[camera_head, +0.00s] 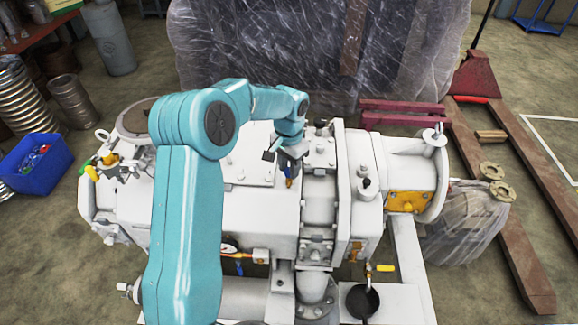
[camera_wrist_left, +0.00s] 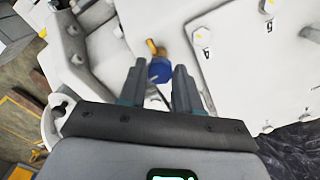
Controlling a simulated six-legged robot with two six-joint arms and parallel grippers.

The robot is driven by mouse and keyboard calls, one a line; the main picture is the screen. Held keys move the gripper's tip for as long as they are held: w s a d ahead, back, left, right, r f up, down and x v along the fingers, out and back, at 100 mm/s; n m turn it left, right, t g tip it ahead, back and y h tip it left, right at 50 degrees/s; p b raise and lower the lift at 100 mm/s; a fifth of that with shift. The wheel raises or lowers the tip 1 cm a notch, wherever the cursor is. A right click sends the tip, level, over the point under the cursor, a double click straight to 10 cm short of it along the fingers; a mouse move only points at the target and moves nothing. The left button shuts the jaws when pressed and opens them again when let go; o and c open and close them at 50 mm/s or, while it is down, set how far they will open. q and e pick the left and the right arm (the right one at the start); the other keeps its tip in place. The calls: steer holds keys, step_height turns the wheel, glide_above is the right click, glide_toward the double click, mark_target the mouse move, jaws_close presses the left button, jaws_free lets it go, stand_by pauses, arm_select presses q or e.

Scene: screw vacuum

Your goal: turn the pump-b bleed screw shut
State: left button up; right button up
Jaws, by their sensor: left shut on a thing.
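A small bleed screw with a blue head and a brass end (camera_head: 288,172) sits on the white pump body (camera_head: 240,205), near its top middle. It also shows in the left wrist view as a blue knob (camera_wrist_left: 160,70) with a brass tip beyond it. My left gripper (camera_head: 287,162) reaches down over it from above. In the left wrist view my two grey fingers (camera_wrist_left: 158,80) stand on either side of the blue knob, shut on it. No label naming pump-b is readable. My right gripper is in neither view.
Raised bolts and a ribbed block (camera_head: 319,155) stand right of the screw. A yellow-handled valve (camera_head: 380,268) is at the front right. A blue bin (camera_head: 35,162) is on the floor at left. A plastic-wrapped crate (camera_head: 300,55) stands behind.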

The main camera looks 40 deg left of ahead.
arm_select(q)
steer(key=shift+w+r+m, duration=0.1)
steer(key=shift+w+m, duration=0.05)
steer(key=shift+m, duration=0.35)
steer(key=o, duration=1.1)
steer(key=shift+c, duration=0.2)
step_height(320, 180, up, 16)
steer(key=shift+r, duration=0.15)
